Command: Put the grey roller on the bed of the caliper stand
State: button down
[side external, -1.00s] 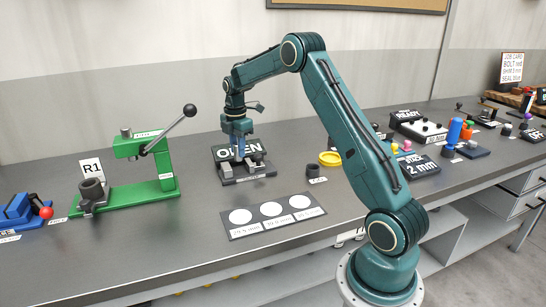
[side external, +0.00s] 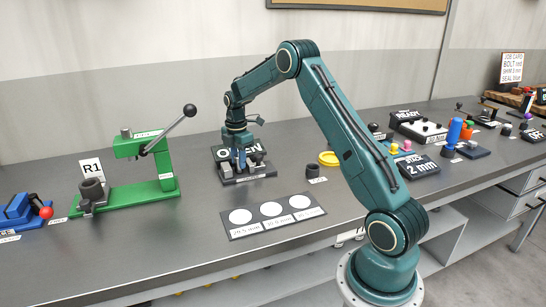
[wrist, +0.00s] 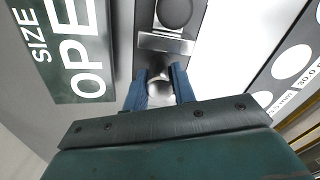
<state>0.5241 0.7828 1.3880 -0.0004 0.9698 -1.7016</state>
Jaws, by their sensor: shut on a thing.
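The caliper stand (side external: 262,174) is a dark block on the bench with pale metal blocks and a sign behind it. The sign reads OPEN, with SIZE above it in the wrist view (wrist: 82,45). My gripper (side external: 239,164) points down over the stand. In the wrist view my blue fingers (wrist: 160,85) close on a small shiny grey round piece (wrist: 158,86), which appears to be the grey roller. Its lower part is hidden. I cannot tell whether it touches the bed. A metal block (wrist: 165,43) lies just beyond my fingertips.
A white-circled size card (side external: 271,214) lies in front of the stand. A dark cup-like piece (side external: 312,171) and a yellow dish (side external: 329,158) are to the right. A green lever press (side external: 150,188) stands to the left. Bare bench lies between them.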

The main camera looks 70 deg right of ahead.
jog(key=c, duration=1.1)
grip_release()
jog(key=shift+f, duration=0.1)
jog(key=shift+c, duration=0.2)
notch_tip(320, 180, up, 12)
jog(key=shift+r, duration=0.2)
